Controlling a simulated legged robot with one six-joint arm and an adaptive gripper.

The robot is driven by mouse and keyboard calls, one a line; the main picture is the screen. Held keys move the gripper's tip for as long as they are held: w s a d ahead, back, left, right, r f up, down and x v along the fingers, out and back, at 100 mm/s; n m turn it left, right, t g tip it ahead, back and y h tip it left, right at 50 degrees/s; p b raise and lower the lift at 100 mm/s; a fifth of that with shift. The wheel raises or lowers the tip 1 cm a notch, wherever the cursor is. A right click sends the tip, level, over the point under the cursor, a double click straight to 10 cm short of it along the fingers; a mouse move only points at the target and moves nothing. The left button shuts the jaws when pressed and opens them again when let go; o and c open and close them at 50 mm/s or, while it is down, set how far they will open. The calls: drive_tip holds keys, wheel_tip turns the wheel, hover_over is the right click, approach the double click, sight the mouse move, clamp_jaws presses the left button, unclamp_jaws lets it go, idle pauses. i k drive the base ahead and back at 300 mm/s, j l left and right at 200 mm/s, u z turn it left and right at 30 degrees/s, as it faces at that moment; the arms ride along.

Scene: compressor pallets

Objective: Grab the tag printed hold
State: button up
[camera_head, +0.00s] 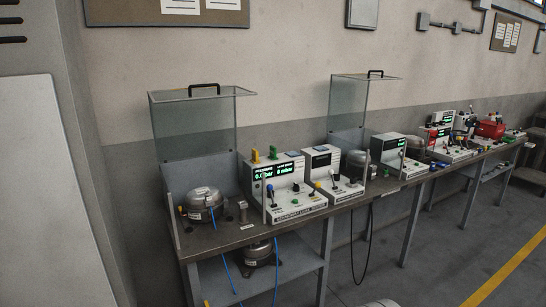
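I cannot make out a tag that reads "hold" in this view; small print here is too small to read. A yellow piece (256,156) and a green piece (273,153) stand upright on top of the nearest tester (296,204), and I cannot tell whether either is a tag. My gripper is not in view.
A metal bench (205,240) runs along the wall, with clear guards (196,125), a silver compressor (205,204) and control boxes. Another compressor (258,253) sits below. A grey cabinet (35,180) stands at left. Open floor (440,260) lies at right.

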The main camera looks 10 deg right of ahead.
sight(255, 159)
drive_tip(key=i+l, duration=0.15)
drive_tip(key=l, duration=0.2)
drive_tip(key=i+l+u, duration=0.1)
drive_tip(key=l, duration=0.2)
drive_tip(key=i+l, duration=0.2)
drive_tip(key=l, duration=0.15)
drive_tip(key=i+l+u, duration=0.1)
drive_tip(key=l, duration=0.25)
drive_tip(key=i+l+u, duration=0.1)
drive_tip(key=i, duration=0.35)
drive_tip(key=i+l, duration=0.1)
drive_tip(key=i, duration=0.35)
drive_tip(key=i+l+u, duration=0.15)
drive_tip(key=i, duration=0.95)
